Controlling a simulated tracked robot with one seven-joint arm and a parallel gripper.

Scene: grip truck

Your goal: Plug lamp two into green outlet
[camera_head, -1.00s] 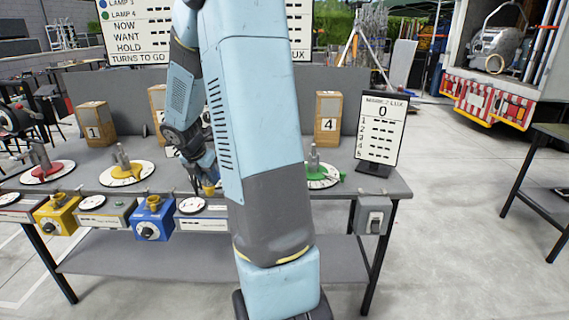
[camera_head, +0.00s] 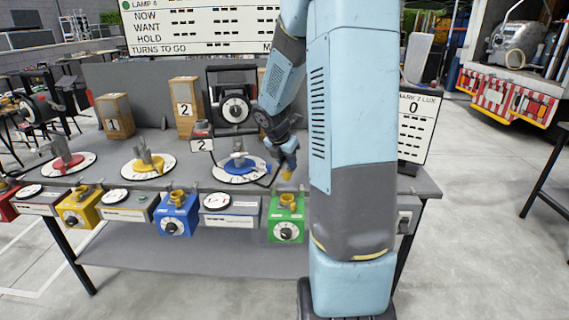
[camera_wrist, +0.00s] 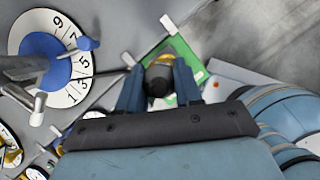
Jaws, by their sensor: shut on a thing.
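My gripper (camera_head: 287,152) is shut on a yellow plug (camera_head: 287,174), held above the green outlet (camera_head: 286,219) at the table's front edge. A gap shows between plug and outlet in the head view. In the wrist view, the plug (camera_wrist: 159,78) sits between the fingers, with the green outlet (camera_wrist: 186,68) beneath and partly hidden by them. A dark cable runs left from the plug. A black lamp (camera_head: 233,100) stands at the back beside a card marked 2 (camera_head: 201,145).
Blue (camera_head: 176,215) and yellow (camera_head: 79,207) outlets line the front edge to the left. Wooden boxes marked 1 (camera_head: 115,116) and 2 (camera_head: 186,106) stand at the back. My arm hides the table's right part.

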